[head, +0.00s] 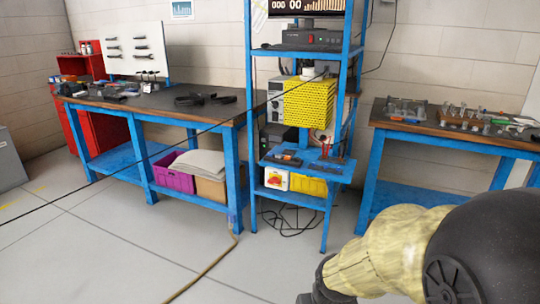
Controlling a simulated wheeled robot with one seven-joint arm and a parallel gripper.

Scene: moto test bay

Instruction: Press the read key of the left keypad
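I cannot make out any keypad or read key in the head view. The blue rack (250,75) in the middle holds electronic units, including a dark box with a red light (311,38) and a grey unit (276,101) partly hidden by a yellow textured block (309,104). A small blue shelf (320,170) juts out below with small tools on it. My arm reaches in from the lower right, and its dark lower part runs off the bottom edge. My gripper does not show.
A blue workbench (225,112) with tools stands left, a purple crate (173,176) under it. Another bench (450,133) with small parts stands right. Cables (290,219) lie under the rack, and a hose (207,267) crosses the floor. The front floor is otherwise mostly clear.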

